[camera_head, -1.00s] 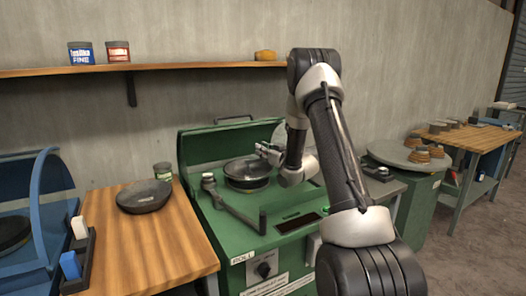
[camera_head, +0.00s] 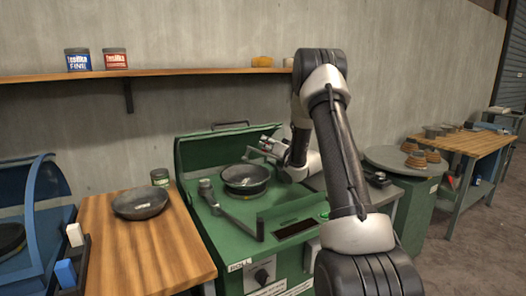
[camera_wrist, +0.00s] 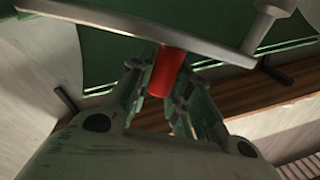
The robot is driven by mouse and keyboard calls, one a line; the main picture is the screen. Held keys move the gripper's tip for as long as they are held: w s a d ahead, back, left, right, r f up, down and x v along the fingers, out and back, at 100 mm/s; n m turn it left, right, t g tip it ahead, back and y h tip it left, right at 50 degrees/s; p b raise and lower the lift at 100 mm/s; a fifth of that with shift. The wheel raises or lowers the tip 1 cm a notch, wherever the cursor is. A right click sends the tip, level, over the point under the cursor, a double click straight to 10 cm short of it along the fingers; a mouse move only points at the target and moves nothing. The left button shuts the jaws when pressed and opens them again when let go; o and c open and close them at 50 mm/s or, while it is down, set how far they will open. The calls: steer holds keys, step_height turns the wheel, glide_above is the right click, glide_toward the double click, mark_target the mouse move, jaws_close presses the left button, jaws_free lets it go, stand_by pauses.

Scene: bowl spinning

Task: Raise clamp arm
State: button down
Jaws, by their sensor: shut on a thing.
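The green machine (camera_head: 225,225) has a dark bowl (camera_head: 246,177) seated in its top, its inside open to view. My gripper (camera_head: 268,147) is above and just right of the bowl, in front of the raised green lid. In the wrist view my gripper (camera_wrist: 160,85) has its fingers on both sides of a red grip (camera_wrist: 164,70), shut on it. The grip hangs from a long grey bar (camera_wrist: 130,28), which looks like the clamp arm. In the head view the clamp arm is too small and too covered by my gripper to make out clearly.
A grey lever (camera_head: 236,213) runs along the machine's front. A second dark bowl (camera_head: 140,203) lies on the wooden table (camera_head: 150,255) at left. A shelf (camera_head: 160,72) with tins is on the wall. A round grey table (camera_head: 400,160) stands at right.

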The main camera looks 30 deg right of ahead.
steer(key=d+r+m+t+h, duration=0.1)
steer(key=d+r+m+h, duration=0.1)
steer(key=d+m, duration=1.1)
steer(key=shift+w+m+h, duration=0.2)
steer(key=shift+m+h, duration=0.2)
steer(key=shift+m, duration=0.5)
steer(key=shift+d, duration=0.1)
steer(key=c, duration=1.3)
jaws_free()
steer(key=s, duration=0.4)
steer(key=s+f, duration=0.1)
steer(key=s, duration=0.3)
steer(key=s+f, duration=0.1)
steer(key=s, duration=0.3)
steer(key=shift+d, duration=0.15)
